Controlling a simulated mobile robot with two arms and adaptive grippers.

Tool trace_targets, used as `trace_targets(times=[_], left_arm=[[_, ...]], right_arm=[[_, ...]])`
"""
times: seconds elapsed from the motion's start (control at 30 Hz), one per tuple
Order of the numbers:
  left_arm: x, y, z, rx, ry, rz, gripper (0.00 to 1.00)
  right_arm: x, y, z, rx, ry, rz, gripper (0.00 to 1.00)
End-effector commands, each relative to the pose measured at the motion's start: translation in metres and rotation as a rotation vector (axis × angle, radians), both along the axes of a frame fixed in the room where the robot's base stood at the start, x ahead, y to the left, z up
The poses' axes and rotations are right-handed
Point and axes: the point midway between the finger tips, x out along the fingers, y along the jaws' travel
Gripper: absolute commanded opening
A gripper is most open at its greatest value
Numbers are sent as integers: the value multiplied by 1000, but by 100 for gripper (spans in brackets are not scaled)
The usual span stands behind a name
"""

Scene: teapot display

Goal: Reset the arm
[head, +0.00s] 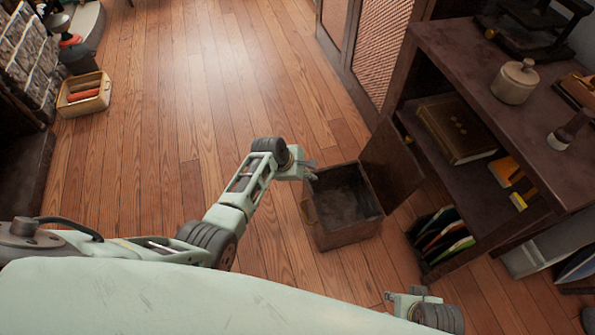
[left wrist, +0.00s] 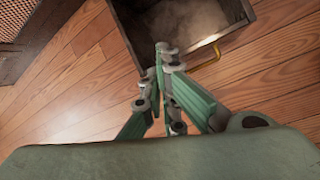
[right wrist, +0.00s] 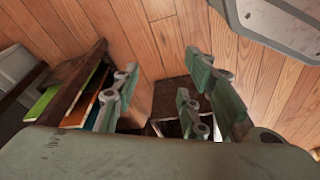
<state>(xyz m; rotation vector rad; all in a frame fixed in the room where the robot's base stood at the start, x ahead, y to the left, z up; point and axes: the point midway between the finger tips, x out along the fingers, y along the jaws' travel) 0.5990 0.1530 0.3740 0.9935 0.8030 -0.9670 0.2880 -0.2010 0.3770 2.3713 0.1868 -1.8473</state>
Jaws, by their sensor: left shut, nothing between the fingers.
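My left gripper (head: 310,171) is at the end of the arm that reaches in from the left, close to the left rim of an open wooden box (head: 350,235). In the left wrist view its fingers (left wrist: 165,52) are drawn together with nothing between them, and the box (left wrist: 235,20) lies beyond them. My right gripper (head: 389,297) shows low in the head view, below the box and apart from it. In the right wrist view its fingers (right wrist: 165,82) are spread and empty, and a dark box-like shape lies behind them.
A dark shelf unit (head: 450,60) on the right holds a pale lidded pot (head: 515,82), a large brown book (head: 457,130) and upright folders (head: 447,236). The box lid (head: 392,165) stands open towards it. A wooden crate (head: 84,105) sits far left. The floor (head: 190,90) between is clear.

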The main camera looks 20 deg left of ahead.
Motion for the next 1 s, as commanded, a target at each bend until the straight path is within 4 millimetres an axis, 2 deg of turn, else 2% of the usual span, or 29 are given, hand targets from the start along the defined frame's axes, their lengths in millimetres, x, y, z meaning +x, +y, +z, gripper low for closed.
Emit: trace_targets(times=[0.27,0.37,0.47,0.63,0.8,1.0], left_arm=[[-2,0,-2,-5,-7,-5,0],[-13,5,-4,30,-18,-60,0],[-38,14,-6,116,-49,-203,0],[-109,31,3,339,-116,-602,0],[-183,42,30,539,-166,-1019,0],[-239,46,63,671,-200,-1342,0]], right_arm=[[0,0,-2,0,0,0,40],[1,0,2,-1,-2,0,40],[2,0,13,1,-8,-1,40],[4,0,41,1,-20,-3,40],[3,-1,70,2,-31,-4,40],[1,-1,91,1,-39,-7,40]])
